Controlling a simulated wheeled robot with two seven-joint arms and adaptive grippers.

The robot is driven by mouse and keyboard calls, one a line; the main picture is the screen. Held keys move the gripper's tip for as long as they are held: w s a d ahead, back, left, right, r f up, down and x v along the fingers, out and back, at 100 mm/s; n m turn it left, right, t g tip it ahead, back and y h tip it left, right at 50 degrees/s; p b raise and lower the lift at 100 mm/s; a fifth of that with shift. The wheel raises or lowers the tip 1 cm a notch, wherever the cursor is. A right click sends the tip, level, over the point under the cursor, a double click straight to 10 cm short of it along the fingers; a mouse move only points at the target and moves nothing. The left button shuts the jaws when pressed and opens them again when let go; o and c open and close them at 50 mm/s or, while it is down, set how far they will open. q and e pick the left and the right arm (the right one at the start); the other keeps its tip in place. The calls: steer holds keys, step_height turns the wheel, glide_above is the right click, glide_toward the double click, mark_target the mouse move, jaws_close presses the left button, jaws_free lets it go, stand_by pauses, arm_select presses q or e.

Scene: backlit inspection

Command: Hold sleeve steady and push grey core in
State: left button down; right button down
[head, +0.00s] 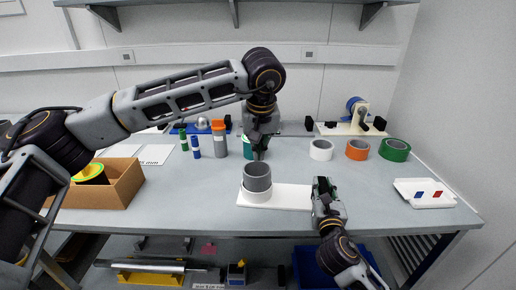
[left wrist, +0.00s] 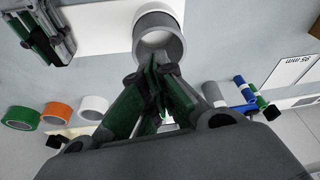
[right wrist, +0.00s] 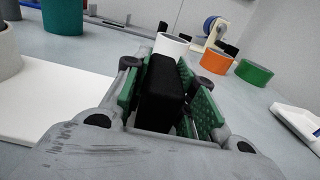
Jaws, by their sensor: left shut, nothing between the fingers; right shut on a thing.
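The grey core (head: 257,172) is a hollow cylinder standing upright in the top of the white sleeve (head: 257,196), with much of it showing above the rim. The sleeve stands at the left end of a flat white plate (head: 290,195). My left gripper (head: 259,154) is shut and empty, just above the core; in the left wrist view its fingertips (left wrist: 158,66) overlap the core's ring (left wrist: 172,48). Whether they touch it I cannot tell. My right gripper (head: 321,183) is shut on a black block (right wrist: 161,92) at the plate's right end. The block's lower part is hidden.
White (head: 321,150), orange (head: 357,150) and green (head: 394,150) rolls stand behind to the right. A cardboard box (head: 122,190) is at left, a white tray (head: 424,193) at right. The front table strip is clear.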

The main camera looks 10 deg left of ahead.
mark_target(257, 168)
arm_select(q)
steer(key=shift+f, duration=0.15)
steer(key=shift+x, duration=2.9)
steer(key=shift+w, duration=0.1)
steer(key=shift+f, duration=1.2)
steer(key=shift+r, duration=0.1)
steer(key=shift+r, duration=1.45)
steer(key=v, duration=1.2)
steer(key=c, duration=2.2)
jaws_free()
